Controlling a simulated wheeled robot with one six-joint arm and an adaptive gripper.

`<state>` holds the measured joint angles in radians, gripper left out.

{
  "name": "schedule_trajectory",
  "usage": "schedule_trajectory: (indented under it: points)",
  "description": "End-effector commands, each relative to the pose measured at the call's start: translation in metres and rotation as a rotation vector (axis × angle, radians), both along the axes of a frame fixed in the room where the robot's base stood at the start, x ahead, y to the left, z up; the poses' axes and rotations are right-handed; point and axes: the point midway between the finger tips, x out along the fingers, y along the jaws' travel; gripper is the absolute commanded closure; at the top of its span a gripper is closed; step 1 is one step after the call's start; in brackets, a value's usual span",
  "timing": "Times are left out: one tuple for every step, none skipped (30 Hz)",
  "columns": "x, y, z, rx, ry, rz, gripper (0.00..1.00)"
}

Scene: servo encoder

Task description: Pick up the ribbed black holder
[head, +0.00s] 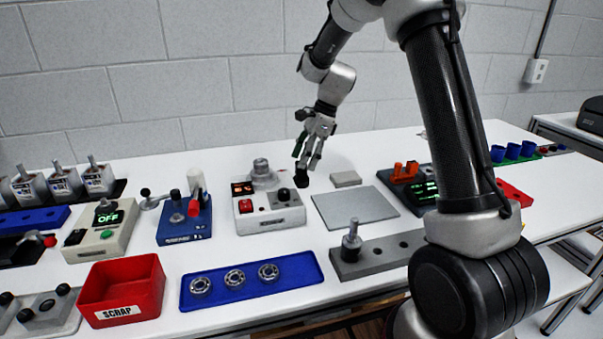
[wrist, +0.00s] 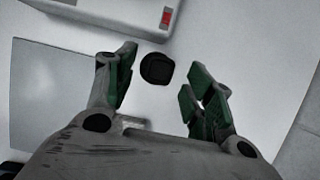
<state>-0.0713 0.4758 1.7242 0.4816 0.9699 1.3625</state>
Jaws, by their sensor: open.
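The ribbed black holder (wrist: 157,69) is a small, dark, round piece on the white table in the wrist view. It lies between and beyond my green-padded fingertips, with a gap on each side. In the head view the holder (head: 301,179) shows just behind the grey box with the red button, below my fingers. My gripper (head: 305,160) points down above it, open and empty. In the wrist view the gripper (wrist: 159,84) has its fingers spread apart. The holder's ribs are too dark to make out.
The grey box (head: 266,222) with a red button and black knob stands close in front of the holder. A grey mat (head: 355,209) and a small grey block (head: 345,179) lie to the right. A blue fixture (head: 184,226) is left. The table behind is clear.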

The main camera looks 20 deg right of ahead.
Motion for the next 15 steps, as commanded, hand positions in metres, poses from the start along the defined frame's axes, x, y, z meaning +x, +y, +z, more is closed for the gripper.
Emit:
schedule_trajectory:
  points:
    - [-0.002, 0.004, -0.008, 0.000, 0.003, 0.001, 0.47]
    - [-0.002, 0.006, -0.012, 0.000, 0.003, 0.001, 0.47]
    - [-0.002, 0.008, -0.017, 0.000, 0.002, 0.001, 0.47]
    - [-0.002, 0.009, -0.020, 0.000, 0.001, 0.002, 0.47]
    - [-0.002, 0.010, -0.023, -0.001, 0.001, 0.002, 0.47]
    - [-0.002, 0.011, -0.025, -0.001, 0.001, 0.001, 0.47]
    - [-0.002, 0.011, -0.026, -0.001, 0.000, 0.002, 0.47]
    - [-0.002, 0.012, -0.027, -0.001, -0.001, 0.002, 0.47]
    - [-0.001, 0.012, -0.027, -0.001, -0.002, 0.001, 0.47]
    - [-0.001, 0.012, -0.027, -0.001, -0.002, 0.001, 0.47]
    - [-0.001, 0.012, -0.027, -0.001, -0.002, 0.001, 0.47]
    - [-0.001, 0.012, -0.027, -0.001, -0.002, 0.001, 0.47]
    - [-0.001, 0.012, -0.027, -0.001, -0.002, 0.001, 0.47]
    - [-0.001, 0.012, -0.027, -0.001, -0.002, 0.001, 0.49]
    - [-0.001, 0.012, -0.027, -0.001, -0.002, 0.001, 0.56]
